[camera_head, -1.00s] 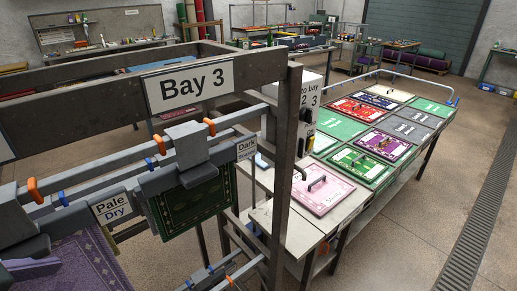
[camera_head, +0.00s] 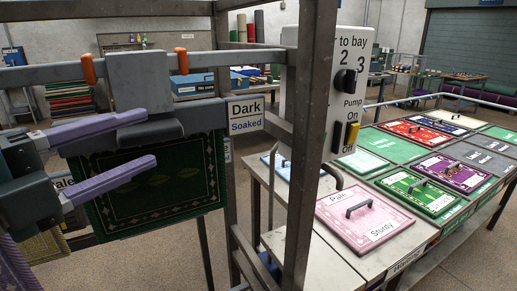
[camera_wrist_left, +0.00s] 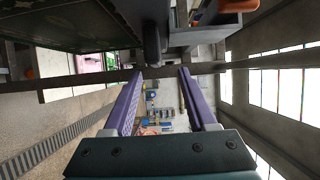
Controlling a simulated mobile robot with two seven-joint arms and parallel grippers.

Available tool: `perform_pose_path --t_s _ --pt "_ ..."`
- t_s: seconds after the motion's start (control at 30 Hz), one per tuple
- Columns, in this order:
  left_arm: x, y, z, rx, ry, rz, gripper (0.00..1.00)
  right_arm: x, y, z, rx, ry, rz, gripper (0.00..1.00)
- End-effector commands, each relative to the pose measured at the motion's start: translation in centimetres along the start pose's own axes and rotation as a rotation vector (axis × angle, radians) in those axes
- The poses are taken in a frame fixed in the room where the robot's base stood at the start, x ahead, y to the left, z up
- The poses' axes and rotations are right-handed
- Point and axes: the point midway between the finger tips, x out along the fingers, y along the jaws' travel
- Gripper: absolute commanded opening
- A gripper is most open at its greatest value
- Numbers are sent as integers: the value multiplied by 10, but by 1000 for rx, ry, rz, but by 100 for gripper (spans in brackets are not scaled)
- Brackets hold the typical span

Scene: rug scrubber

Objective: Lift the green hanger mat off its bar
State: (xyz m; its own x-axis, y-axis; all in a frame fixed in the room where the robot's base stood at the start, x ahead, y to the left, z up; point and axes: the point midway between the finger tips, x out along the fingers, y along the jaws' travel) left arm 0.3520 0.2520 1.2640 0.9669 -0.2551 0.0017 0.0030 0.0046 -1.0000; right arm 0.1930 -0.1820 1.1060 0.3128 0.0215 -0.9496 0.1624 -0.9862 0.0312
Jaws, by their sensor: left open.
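The green mat (camera_head: 165,198) with a pale patterned border hangs below a grey hanger (camera_head: 150,82) on a metal bar (camera_head: 205,60). Orange clips (camera_head: 88,68) sit on the bar either side of the hanger. My left gripper (camera_head: 149,138) is open, its purple fingers in front of the hanger's lower part and the mat's upper part. In the left wrist view, my left gripper (camera_wrist_left: 161,75) has nothing between its fingers. A dark upright part (camera_wrist_left: 152,42) stands just past the fingertips; the mat (camera_wrist_left: 60,22) shows at upper left. My right gripper is out of view.
A "Dark Soaked" label (camera_head: 245,115) and a dark rack post (camera_head: 310,150) stand right of the mat. Behind is a control box (camera_head: 330,80) with a yellow switch. A table at right holds several lidded mats, including a pink one (camera_head: 372,216).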

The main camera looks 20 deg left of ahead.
Motion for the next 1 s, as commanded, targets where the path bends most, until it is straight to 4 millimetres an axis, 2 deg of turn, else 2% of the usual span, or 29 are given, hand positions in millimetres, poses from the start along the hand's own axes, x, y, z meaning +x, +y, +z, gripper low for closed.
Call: perform_pose_path --t_s 0.1,0.37,0.5,0.63,0.77,1.0 --pt "14 1 0 -2 1 -2 57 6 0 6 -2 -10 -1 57" --pt "32 4 3 -2 0 -2 57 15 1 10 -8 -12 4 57" --pt "52 8 8 0 0 -2 57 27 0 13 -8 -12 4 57" --pt "66 6 7 -4 0 -1 57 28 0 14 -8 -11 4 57" --pt "72 6 7 -5 -1 2 57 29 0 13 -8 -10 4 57" --pt "73 6 7 -5 -1 3 57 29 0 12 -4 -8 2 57"
